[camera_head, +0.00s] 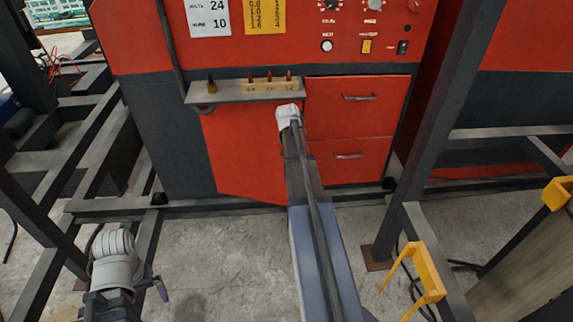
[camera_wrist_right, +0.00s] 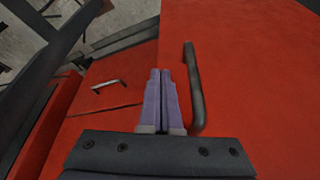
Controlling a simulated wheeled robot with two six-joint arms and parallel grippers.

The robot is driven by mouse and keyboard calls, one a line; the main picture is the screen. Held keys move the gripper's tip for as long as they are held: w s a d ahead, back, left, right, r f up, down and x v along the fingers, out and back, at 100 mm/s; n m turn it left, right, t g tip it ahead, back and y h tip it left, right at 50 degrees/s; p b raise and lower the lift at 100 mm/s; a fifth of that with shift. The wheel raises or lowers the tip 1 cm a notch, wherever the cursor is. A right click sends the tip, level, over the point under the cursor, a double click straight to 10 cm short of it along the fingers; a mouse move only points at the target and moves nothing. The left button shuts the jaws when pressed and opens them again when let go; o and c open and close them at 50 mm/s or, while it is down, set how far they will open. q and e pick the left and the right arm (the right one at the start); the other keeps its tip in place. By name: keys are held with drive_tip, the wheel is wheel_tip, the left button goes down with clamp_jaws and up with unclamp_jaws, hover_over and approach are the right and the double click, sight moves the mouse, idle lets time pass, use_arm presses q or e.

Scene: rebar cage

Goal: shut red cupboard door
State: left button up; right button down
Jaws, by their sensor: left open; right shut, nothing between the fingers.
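The red cupboard door (camera_head: 245,160) is at the lower left of the red machine front in the head view. Its bottom edge slants outward to the right, so it stands ajar. In the right wrist view the door (camera_wrist_right: 250,90) fills the right side, with a dark bar handle (camera_wrist_right: 194,90). My right gripper (camera_wrist_right: 160,72) is shut and empty, its purple fingers just left of the handle and over the door's edge. I cannot tell if they touch. In the head view its fingers are hidden by my arm. My left gripper (camera_head: 160,289) is open and empty, low at the left.
Two red drawers (camera_head: 335,105) with bar handles are right of the door. A grey shelf (camera_head: 235,92) with small pegs juts out above it. Dark steel frame bars (camera_head: 440,110) stand at both sides. A yellow bracket (camera_head: 428,275) is at lower right. Bare concrete floor (camera_head: 220,250) lies in front.

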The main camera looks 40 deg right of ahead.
drive_tip(key=shift+w+d, duration=0.7)
drive_tip(key=shift+d, duration=0.2)
drive_tip(key=shift+w+d, duration=0.65)
drive_tip(key=shift+d, duration=0.2)
drive_tip(key=shift+s+a, duration=0.1)
drive_tip(key=s+a+r+p, duration=0.4)
drive_tip(key=s+r+p, duration=0.1)
drive_tip(key=r+p, duration=0.4)
drive_tip(key=shift+s+a+r, duration=0.15)
drive_tip(key=shift+s+a, duration=0.25)
